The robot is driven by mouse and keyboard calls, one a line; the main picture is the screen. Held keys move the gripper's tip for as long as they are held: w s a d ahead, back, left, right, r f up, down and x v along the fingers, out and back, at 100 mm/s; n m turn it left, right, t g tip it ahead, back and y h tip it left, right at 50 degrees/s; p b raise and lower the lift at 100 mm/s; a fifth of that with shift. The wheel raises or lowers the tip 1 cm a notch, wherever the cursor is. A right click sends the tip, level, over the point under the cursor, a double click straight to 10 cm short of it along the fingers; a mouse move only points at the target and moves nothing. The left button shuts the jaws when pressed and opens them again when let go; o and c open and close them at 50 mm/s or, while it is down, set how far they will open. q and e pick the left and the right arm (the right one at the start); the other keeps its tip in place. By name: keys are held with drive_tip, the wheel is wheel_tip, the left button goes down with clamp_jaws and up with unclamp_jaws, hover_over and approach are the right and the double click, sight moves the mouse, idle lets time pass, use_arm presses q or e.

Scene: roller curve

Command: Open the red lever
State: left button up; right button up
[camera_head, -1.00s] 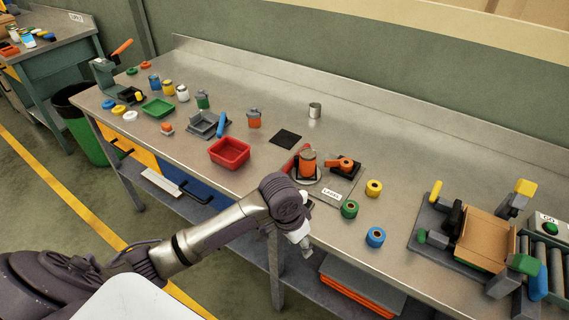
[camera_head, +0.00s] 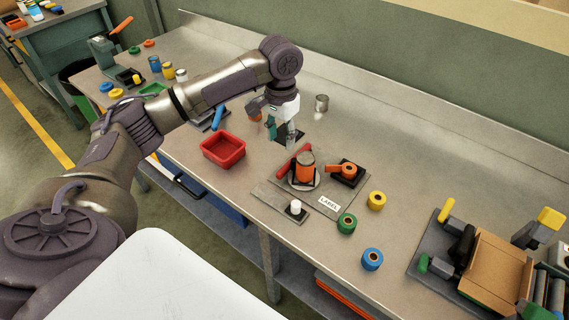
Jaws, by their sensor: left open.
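The red lever (camera_head: 286,167) is a short red bar at the left of a grey fixture plate (camera_head: 268,190) on the bench. It lies tilted beside an orange jar (camera_head: 305,168) that stands on a round light base. My left gripper (camera_head: 282,138) is open and empty. My right gripper is not in view.
An orange-and-black dispenser (camera_head: 347,170) sits right of the jar, a white knob (camera_head: 295,207) in front. A red bin (camera_head: 223,150) is at left, a metal cup (camera_head: 321,103) behind. A cardboard box (camera_head: 494,267) stands far right.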

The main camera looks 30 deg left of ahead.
use_arm(q)
drive_tip(key=p, duration=0.1)
hover_over(281, 170)
drive_tip(key=f, duration=0.5)
drive_tip(key=shift+s+f, duration=0.2)
drive_tip(key=shift+f, duration=0.05)
wheel_tip(281, 170, down, 6)
drive_tip(key=shift+w+f+p, duration=0.1)
drive_tip(key=shift+w+p, duration=0.05)
drive_tip(key=shift+p, duration=0.45)
drive_tip(key=shift+f, duration=0.3)
drive_tip(key=c, duration=0.5)
clamp_jaws()
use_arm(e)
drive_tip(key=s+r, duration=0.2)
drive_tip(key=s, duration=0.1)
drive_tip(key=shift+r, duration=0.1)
